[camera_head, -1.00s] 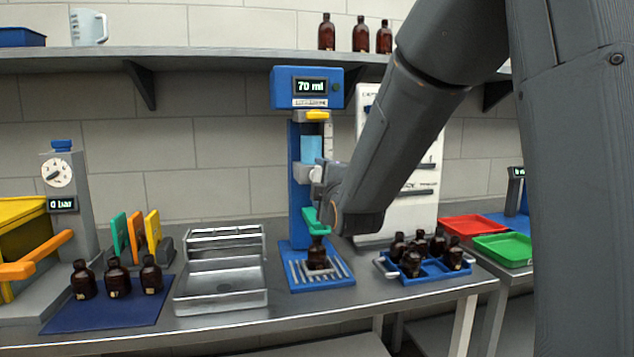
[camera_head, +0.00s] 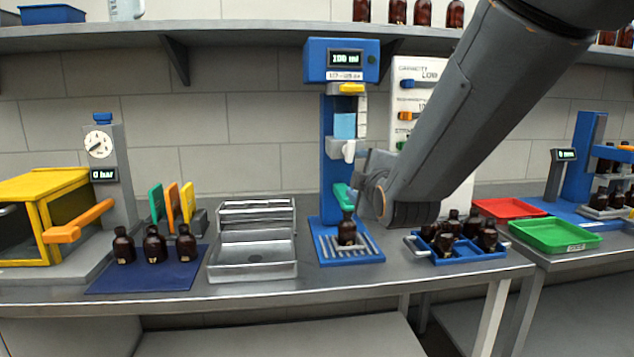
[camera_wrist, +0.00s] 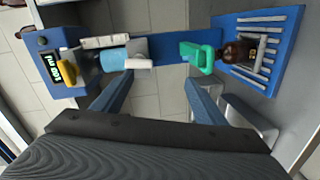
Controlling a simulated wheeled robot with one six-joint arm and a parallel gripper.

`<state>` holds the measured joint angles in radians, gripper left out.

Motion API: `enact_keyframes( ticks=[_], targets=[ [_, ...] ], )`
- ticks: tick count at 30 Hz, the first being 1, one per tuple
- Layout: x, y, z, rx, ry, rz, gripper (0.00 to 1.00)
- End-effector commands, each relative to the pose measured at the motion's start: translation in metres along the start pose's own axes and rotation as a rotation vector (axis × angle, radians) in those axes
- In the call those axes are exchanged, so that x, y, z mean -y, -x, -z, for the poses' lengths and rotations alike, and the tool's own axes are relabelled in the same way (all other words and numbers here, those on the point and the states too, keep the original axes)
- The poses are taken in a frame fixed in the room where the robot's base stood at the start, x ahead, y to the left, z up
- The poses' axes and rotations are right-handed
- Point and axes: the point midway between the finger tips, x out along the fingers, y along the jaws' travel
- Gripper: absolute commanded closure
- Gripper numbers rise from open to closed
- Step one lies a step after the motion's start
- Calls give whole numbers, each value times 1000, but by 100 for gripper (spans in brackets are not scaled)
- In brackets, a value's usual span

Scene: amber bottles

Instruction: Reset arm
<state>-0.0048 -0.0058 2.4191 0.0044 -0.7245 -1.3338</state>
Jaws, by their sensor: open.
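My gripper (camera_wrist: 160,100) is open and empty in the wrist view, its two fingers spread apart. It points at the blue filling machine (camera_head: 333,170), whose display reads about 100 ml. In the head view my arm comes in from the upper right and its wrist hides most of the gripper. An amber bottle (camera_head: 347,230) stands upright on the machine's slotted base, below a green part (camera_head: 343,195). The bottle also shows in the wrist view (camera_wrist: 236,53), beside the green part and apart from my fingers.
A metal tray (camera_head: 252,270) and a blue mat (camera_head: 110,282) with three amber bottles lie to the left. A blue crate (camera_head: 480,254) of bottles stands right of the machine, near my wrist. Red (camera_head: 508,208) and green (camera_head: 555,236) trays are further right. A shelf (camera_head: 240,57) runs above.

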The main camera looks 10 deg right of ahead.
Motion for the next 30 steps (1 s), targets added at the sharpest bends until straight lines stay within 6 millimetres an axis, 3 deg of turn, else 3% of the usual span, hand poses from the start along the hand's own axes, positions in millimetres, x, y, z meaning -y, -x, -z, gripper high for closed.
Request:
enact_keyframes(
  ticks=[4,8,12,15,18,21,24,30],
  targets=[
    [78,17,-19,101,-252,263,34],
    [154,55,-38,281,-514,511,34],
    [221,116,-54,553,-765,730,34],
    [254,164,-62,772,-906,839,34],
    [274,206,-67,968,-1001,903,34],
    [284,236,-69,1112,-1056,934,34],
    [289,252,-70,1190,-1081,946,34],
    [290,256,-70,1215,-1089,947,34]
  ],
)
